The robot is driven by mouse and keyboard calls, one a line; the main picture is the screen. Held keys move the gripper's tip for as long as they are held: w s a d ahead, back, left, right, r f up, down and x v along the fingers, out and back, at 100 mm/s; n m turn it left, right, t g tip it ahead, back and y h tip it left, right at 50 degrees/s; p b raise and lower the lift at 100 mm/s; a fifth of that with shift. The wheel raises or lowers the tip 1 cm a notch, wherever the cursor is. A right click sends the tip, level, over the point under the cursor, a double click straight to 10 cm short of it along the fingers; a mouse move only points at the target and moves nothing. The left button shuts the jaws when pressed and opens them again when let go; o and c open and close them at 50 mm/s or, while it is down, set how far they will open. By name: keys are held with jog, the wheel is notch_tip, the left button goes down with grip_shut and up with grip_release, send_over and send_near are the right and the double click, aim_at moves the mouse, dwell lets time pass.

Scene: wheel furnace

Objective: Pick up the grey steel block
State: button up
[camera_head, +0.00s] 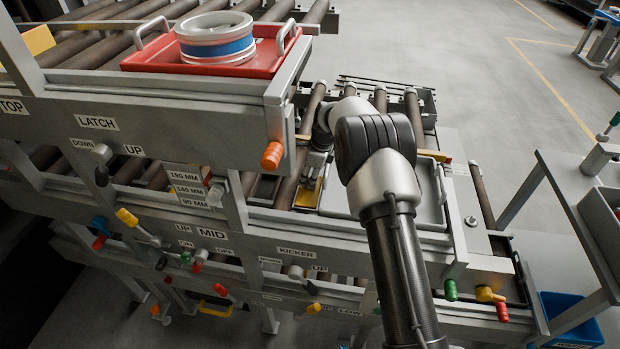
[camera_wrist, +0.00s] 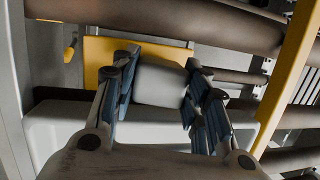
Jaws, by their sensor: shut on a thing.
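The grey steel block (camera_wrist: 158,82) shows in the wrist view as a pale grey block with rounded edges. My gripper (camera_wrist: 160,90) is shut on it, with the dark finger pads on its left and right sides. In the head view my gripper (camera_head: 317,165) is at the middle level of the roller rack, beside a yellow plate (camera_head: 308,193). My own arm hides part of this area, and I cannot make out the block there. Whether the block touches anything beneath it cannot be told.
A red tray (camera_head: 140,62) with a white and blue wheel (camera_head: 216,40) stands on the upper roller level at left. A grey tray (camera_head: 432,212) lies on the middle level behind my arm. Dark rollers (camera_head: 479,195) and the rack's side rails surround the gripper closely.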

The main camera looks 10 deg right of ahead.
notch_tip(320, 180, up, 10)
jog(key=p, duration=0.2)
jog(key=shift+p, duration=0.35)
dwell(1.4)
